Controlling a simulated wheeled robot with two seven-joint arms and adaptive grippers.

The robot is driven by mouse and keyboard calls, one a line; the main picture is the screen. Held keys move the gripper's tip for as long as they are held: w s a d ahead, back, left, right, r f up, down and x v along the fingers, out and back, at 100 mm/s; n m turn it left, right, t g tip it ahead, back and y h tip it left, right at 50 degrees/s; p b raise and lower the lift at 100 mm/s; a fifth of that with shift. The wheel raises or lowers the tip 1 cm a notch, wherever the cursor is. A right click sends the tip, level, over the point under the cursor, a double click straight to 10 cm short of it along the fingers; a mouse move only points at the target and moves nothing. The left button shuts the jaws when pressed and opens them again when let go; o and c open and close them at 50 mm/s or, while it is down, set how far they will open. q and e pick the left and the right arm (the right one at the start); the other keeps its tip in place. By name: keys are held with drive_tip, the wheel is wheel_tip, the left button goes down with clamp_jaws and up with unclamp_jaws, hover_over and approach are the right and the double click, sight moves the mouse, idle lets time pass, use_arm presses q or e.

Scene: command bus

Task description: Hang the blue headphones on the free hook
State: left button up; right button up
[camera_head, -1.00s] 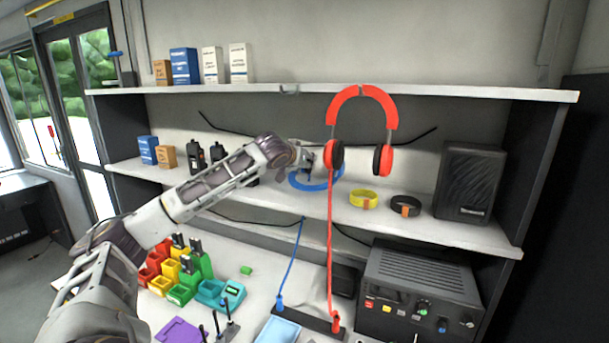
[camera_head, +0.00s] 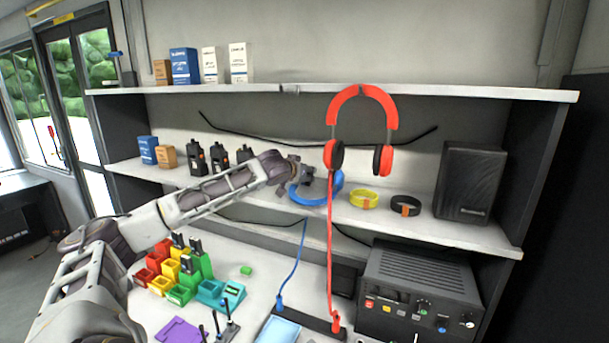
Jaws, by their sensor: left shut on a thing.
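The blue headphones (camera_head: 328,193) are in front of the middle shelf, held by my left gripper (camera_head: 304,180), which is shut on them. The gripper hides part of their band and cups. A blue cable (camera_head: 292,262) runs from near them down to the bench. The free hook (camera_head: 289,89) is small and dark, on the front edge of the top shelf, above the gripper and headphones and apart from them. The red headphones (camera_head: 362,94) hang from the top shelf's edge to the right of it. My right gripper is not in view.
Yellow (camera_head: 363,199) and black (camera_head: 405,205) bands and a black speaker (camera_head: 468,183) stand right on the middle shelf (camera_head: 450,230). Black radios (camera_head: 220,158) stand left, behind my arm. Space below the free hook is open.

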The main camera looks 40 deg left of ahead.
use_arm(q)
drive_tip(key=shift+f, duration=0.15)
drive_tip(key=o, duration=0.6)
drive_tip(key=shift+o, duration=0.5)
